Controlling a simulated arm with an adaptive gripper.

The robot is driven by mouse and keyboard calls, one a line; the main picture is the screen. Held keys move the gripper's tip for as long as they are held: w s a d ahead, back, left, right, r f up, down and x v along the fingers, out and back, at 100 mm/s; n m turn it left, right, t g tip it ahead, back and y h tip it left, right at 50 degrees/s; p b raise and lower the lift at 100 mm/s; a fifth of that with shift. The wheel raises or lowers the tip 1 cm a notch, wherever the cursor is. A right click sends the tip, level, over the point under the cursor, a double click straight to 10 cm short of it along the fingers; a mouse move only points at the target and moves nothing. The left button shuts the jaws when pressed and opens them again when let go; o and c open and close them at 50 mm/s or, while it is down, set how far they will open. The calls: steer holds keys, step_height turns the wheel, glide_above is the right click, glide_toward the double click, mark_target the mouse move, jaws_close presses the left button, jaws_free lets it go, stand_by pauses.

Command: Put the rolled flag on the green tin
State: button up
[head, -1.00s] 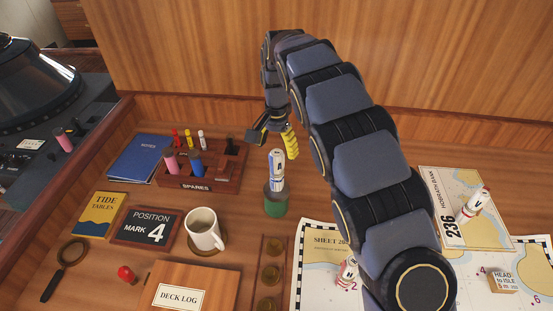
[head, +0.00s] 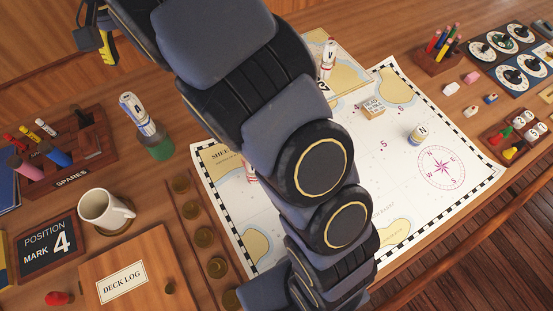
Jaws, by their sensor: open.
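A white and blue rolled flag (head: 136,113) stands on end on top of the green tin (head: 158,147), left of my arm in the head view. My gripper (head: 100,38) is at the upper left, partly cut off by the top edge. It is open, and its yellow-faced finger shows. It is apart from the flag, above and behind it in the picture. Other rolled white flags with red marks are also in view: one (head: 327,60) stands by the chart's far edge, and another (head: 250,174) is mostly hidden behind my arm.
A spares rack (head: 72,178), a white mug (head: 103,208) and the deck log box (head: 130,283) lie left and in front of the tin. A strip of brass discs (head: 198,235) and the chart (head: 400,190) lie to the right. Wooden wall stands behind.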

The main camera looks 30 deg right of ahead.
steer(key=s+d+r+n, duration=0.1)
steer(key=s+d, duration=0.3)
steer(key=s, duration=0.4)
steer(key=s+d+r, duration=0.2)
steer(key=s+d, duration=0.2)
steer(key=s, duration=0.4)
steer(key=s+d+f+n, duration=0.1)
steer(key=s+f+n, duration=0.1)
steer(key=s, duration=0.6)
steer(key=s+d+f+n+g, duration=0.1)
steer(key=s+f, duration=0.1)
steer(key=s, duration=0.6)
steer(key=shift+f+n+y, duration=0.3)
steer(key=shift+n, duration=0.1)
